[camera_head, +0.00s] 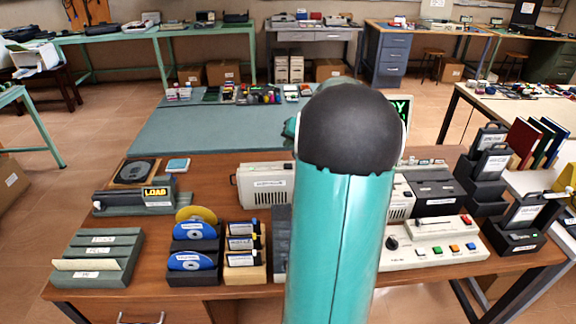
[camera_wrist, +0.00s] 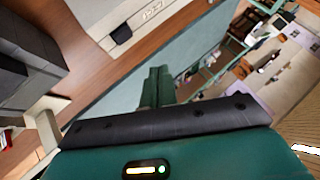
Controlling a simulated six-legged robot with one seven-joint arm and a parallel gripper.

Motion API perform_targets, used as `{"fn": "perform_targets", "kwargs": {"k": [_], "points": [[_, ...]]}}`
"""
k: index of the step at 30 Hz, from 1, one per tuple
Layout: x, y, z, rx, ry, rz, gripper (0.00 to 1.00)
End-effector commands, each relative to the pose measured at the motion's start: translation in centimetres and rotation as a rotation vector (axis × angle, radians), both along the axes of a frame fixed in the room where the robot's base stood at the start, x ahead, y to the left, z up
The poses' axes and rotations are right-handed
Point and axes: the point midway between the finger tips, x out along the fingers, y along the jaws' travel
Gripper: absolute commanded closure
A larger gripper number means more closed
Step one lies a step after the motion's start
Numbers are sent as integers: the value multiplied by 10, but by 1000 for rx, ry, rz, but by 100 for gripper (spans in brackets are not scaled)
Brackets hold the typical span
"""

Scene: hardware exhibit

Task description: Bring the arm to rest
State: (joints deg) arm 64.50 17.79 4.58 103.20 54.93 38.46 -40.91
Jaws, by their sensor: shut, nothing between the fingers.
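My arm (camera_head: 335,230) stands upright in the middle of the head view, a teal link topped by a black rounded joint. It hides the middle of the wooden table behind it. My gripper (camera_wrist: 157,85) shows in the wrist view as two green fingers close together, with nothing between them. The fingers appear apart from the table and its devices. In the head view the gripper is mostly hidden behind the black joint.
The wooden table (camera_head: 222,162) carries a disc rack (camera_head: 193,262), a slotted grey holder (camera_head: 97,258), a LOAD device (camera_head: 135,199), a beige box (camera_head: 265,185) and a button panel (camera_head: 433,243). Black stands (camera_head: 514,238) are at right. A blue-green mat (camera_head: 215,132) lies behind.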

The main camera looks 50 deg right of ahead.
Motion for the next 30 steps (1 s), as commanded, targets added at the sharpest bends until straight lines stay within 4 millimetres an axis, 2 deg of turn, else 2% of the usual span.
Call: {"fn": "perform_targets", "kwargs": {"k": [25,28,30], "points": [[0,1,0,-1,1,2,100],[7,15,5,-6,9,28,100],[16,39,14,-12,22,67,100]]}}
